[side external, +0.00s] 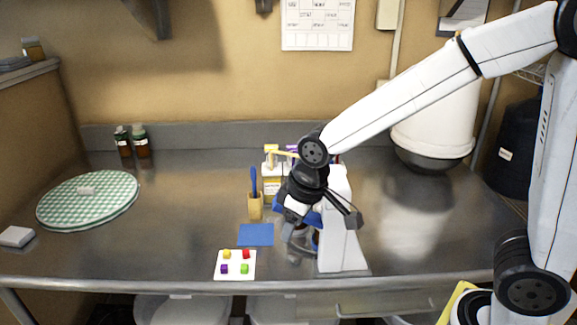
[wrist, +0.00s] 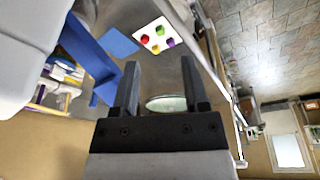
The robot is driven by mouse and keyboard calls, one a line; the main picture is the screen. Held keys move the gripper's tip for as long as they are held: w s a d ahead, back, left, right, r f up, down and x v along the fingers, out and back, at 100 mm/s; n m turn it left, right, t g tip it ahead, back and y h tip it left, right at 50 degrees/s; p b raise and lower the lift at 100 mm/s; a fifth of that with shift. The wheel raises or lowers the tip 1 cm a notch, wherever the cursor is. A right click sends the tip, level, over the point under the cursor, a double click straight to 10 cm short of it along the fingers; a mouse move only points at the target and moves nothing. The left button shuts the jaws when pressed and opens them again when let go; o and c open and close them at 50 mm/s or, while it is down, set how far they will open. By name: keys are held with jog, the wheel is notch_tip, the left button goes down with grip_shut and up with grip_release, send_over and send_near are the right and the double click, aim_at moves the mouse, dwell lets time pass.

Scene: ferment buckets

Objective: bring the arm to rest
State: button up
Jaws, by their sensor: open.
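My gripper (side external: 318,205) hangs low over the steel counter, in front of a white upright device (side external: 343,245). In the wrist view its two dark fingers (wrist: 162,85) stand apart with nothing held between them. The green-and-white round mat (wrist: 167,104) shows far off through the gap. A blue bar (wrist: 91,58) is close at the left of the fingers in the wrist view. My gripper hides part of the device and whatever stands behind it; I cannot tell whether it touches the device.
A white card with coloured cubes (side external: 235,265) and a blue square (side external: 256,234) lie left of my gripper. A wooden holder (side external: 255,207) with a blue tool stands behind them. The checked mat (side external: 70,208) is far left.

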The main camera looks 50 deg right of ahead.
jog(key=s+d+f+m+g, duration=0.1)
jog(key=s+f+g, duration=0.1)
jog(key=s+f, duration=0.35)
jog(key=s+d+f+m+t, duration=0.1)
jog(key=s+d+m, duration=0.1)
jog(key=d, duration=0.5)
jog(key=shift+d+t+h, duration=0.2)
jog(key=shift+t+h, duration=0.1)
jog(key=shift+h, duration=0.1)
